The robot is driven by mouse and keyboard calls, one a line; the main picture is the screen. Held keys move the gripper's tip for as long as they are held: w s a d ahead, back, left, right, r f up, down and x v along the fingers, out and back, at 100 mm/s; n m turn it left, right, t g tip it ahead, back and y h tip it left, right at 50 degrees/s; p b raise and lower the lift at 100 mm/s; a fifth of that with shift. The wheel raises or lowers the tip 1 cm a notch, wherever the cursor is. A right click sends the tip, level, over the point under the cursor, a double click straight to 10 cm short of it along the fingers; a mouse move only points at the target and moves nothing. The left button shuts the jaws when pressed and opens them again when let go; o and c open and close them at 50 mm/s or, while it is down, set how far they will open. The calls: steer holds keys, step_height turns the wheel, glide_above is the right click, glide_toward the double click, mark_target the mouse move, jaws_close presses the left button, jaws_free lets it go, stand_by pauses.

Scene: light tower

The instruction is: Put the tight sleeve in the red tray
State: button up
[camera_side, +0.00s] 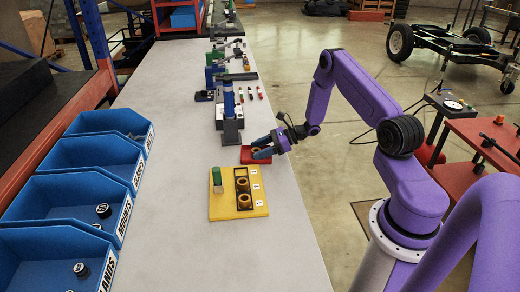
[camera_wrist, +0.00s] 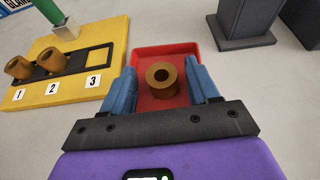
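A brown sleeve (camera_wrist: 162,93) with a round hole stands upright in the red tray (camera_wrist: 148,53) in the wrist view. My gripper (camera_wrist: 161,70) has its blue fingers on either side of this sleeve, with a visible gap to each. In the side view my gripper (camera_side: 262,150) is low over the red tray (camera_side: 247,160) and hides most of its inside. Two more brown sleeves, sleeve one (camera_wrist: 18,68) and sleeve two (camera_wrist: 52,61), sit at places 1 and 2 of the yellow board (camera_wrist: 112,32). Place 3 is empty. No marking shows which sleeve is the tight one.
A green cylinder (camera_side: 217,177) stands on the yellow board, left of the sleeves. A grey stand with a blue column (camera_side: 229,105) is just behind the tray. Blue bins (camera_side: 75,205) line the left table edge. The grey table between bins and board is clear.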

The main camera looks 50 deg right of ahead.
steer(key=shift+d+r, duration=0.1)
steer(key=shift+r, duration=0.1)
steer(key=v, duration=1.1)
steer(key=s+a+r+n+g, duration=0.35)
steer(key=a+n, duration=0.25)
steer(key=a, duration=0.2)
steer(key=s+a+r+n+g+h, duration=0.1)
steer(key=s+a+r+n+g, duration=0.2)
steer(key=a+n+g, duration=0.4)
steer(key=s+a+r+n+g, duration=0.25)
steer(key=a+r+n, duration=0.2)
steer(key=a, duration=0.55)
steer(key=s+a+r+n+t+h, duration=0.1)
steer(key=s+r+n+h, duration=0.2)
steer(key=s+n, duration=0.6)
steer(key=s+a+r+n+t+h, duration=0.2)
steer(key=s+n+h, duration=0.3)
steer(key=s+n, duration=0.5)
steer(key=shift+a+r+n+t, duration=0.3)
steer(key=shift+r+n, duration=0.25)
steer(key=shift+n, duration=1)
